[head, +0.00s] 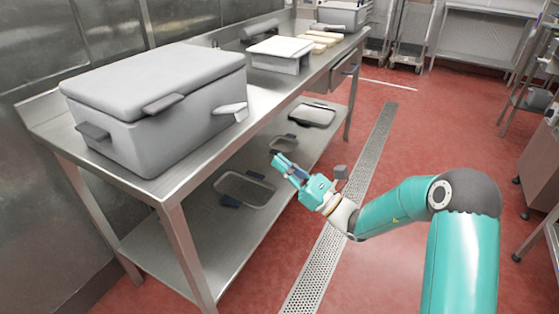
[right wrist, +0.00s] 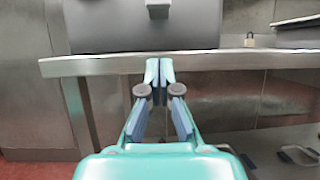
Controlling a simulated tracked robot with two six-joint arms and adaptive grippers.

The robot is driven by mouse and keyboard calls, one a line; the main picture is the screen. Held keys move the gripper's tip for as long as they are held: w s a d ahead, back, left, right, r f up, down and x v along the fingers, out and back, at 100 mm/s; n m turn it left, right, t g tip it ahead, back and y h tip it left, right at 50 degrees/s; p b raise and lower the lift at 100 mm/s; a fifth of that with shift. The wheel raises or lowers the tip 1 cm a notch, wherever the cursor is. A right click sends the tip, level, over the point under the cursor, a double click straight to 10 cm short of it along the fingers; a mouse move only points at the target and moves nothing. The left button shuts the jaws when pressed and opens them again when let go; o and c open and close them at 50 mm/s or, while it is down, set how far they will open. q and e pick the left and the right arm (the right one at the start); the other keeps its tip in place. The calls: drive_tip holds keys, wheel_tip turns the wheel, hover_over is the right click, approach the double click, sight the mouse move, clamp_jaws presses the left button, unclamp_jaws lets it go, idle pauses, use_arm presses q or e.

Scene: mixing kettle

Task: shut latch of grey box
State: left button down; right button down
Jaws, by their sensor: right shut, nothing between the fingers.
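The grey box (head: 165,130) stands on the steel table at the left in the head view, its lid (head: 150,75) down. A dark latch (head: 163,103) sticks out from the long front side under the lid rim. A dark piece (head: 92,131) juts from the left end and a pale flap (head: 230,110) sticks out at the right end. In the right wrist view the box (right wrist: 105,30) is dark, with a small grey piece (right wrist: 158,8) at the top edge. My right gripper (head: 281,162) is shut and empty, apart from the box, beyond the table's front edge. My left gripper is out of view.
The steel table (head: 185,180) has a lower shelf (head: 160,250) with trays. A white-lidded container (head: 280,52) and another box (head: 342,15) stand farther along the top. A metal wall backs the table. Red floor with a drain grate (head: 345,215) is open at right.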

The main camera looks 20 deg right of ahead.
drive_tip(key=w+a+r+p, duration=0.1)
drive_tip(key=w+a+r, duration=0.3)
drive_tip(key=w+r, duration=0.2)
drive_tip(key=shift+w+a+r, duration=0.35)
drive_tip(key=shift+a+r, duration=0.05)
drive_tip(key=shift+r, duration=0.1)
